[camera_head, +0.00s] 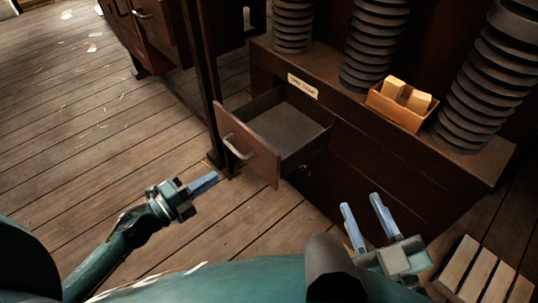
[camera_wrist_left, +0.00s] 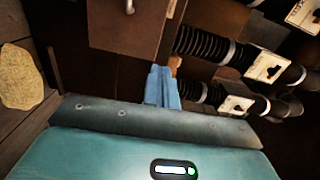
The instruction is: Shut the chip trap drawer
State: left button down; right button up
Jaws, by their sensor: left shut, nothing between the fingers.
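The chip trap drawer (camera_head: 262,165) stands pulled out of the dark wooden cabinet, under a small pale label (camera_head: 302,86). Its inside looks empty. Its front carries a metal bar handle (camera_head: 238,147). My left gripper (camera_head: 212,179) is shut and empty, in front of and to the left of the drawer front, apart from it in the picture. Its closed blue fingers also show in the left wrist view (camera_wrist_left: 162,88), below a brown panel with a handle that may be the drawer front. My right gripper (camera_head: 367,208) is open and empty, to the right of the drawer.
A dark upright post (camera_head: 205,80) stands just left of the drawer. Black ribbed columns (camera_head: 372,40) and a small wooden box with blocks (camera_head: 396,109) stand on the ledge above. A slatted wooden piece (camera_head: 480,275) lies at lower right. The plank floor at left is open.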

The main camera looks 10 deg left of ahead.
aim_at(263, 146)
pick_arm(q)
jog(key=shift+m, duration=0.3)
jog(key=b+x, duration=0.1)
jog(key=x, duration=0.5)
jog(key=b+x, duration=0.1)
jog(key=x, duration=0.6)
jog(key=shift+f+b, duration=0.25)
jog(key=shift+b, duration=0.1)
jog(key=shift+w+d, duration=0.4)
jog(key=shift+w, duration=0.1)
pick_arm(e)
jog(key=shift+w+a+r+m+y, duration=0.1)
jog(key=shift+a+m+y, duration=0.15)
jog(key=shift+m+y, duration=0.05)
jog(key=shift+w, duration=0.1)
